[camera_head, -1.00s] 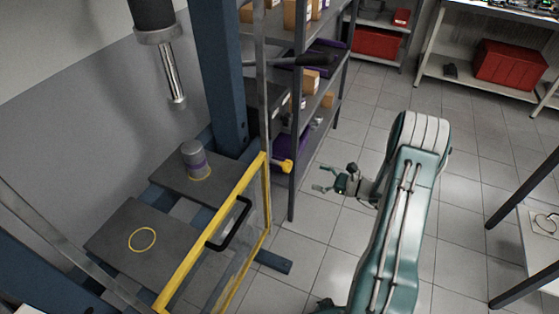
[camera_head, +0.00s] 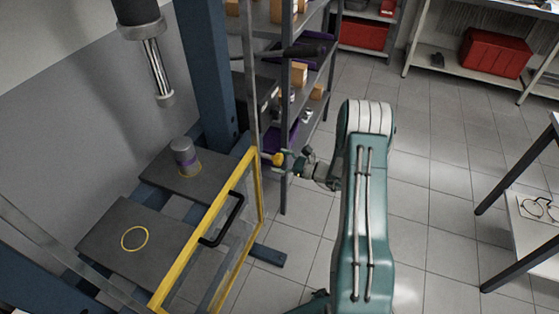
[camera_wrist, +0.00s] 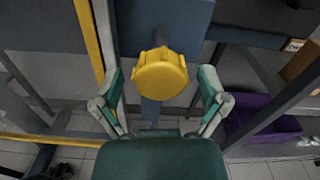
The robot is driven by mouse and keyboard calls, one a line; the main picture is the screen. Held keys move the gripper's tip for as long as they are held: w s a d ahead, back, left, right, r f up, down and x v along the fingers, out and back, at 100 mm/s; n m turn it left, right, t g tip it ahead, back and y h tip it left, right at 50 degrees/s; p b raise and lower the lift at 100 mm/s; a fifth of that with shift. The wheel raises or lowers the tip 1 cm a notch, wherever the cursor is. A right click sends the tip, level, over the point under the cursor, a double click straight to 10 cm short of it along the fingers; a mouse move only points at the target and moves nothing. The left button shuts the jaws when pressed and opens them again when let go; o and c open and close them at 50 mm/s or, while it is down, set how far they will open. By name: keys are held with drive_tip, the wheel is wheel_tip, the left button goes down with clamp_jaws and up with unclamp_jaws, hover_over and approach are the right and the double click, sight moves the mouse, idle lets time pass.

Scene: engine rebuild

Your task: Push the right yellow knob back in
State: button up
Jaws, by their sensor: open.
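The yellow knob (camera_head: 278,159) sits on a dark shaft at the right side of the press frame, near the top corner of the yellow-edged guard. In the wrist view the knob (camera_wrist: 160,74) faces the camera, and its dark shaft runs back behind it. My gripper (camera_head: 287,160) is right at the knob in the head view. In the wrist view my open gripper (camera_wrist: 160,88) has one finger on each side of the knob, with visible gaps on both sides. Whether the palm touches the knob cannot be told.
The yellow-framed guard (camera_head: 207,233) with a black handle (camera_head: 224,220) stands left of my arm. The blue press post (camera_head: 209,75) and a grey shelf rack (camera_head: 288,120) are close behind. A grey cylinder (camera_head: 184,155) stands on a press plate.

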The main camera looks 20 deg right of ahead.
sight(263, 155)
drive_tip(key=shift+d, duration=0.15)
clamp_jaws()
drive_tip(key=x, duration=0.6)
drive_tip(key=shift+c, duration=2.1)
unclamp_jaws()
drive_tip(key=o, duration=0.4)
drive_tip(key=v, duration=1.2)
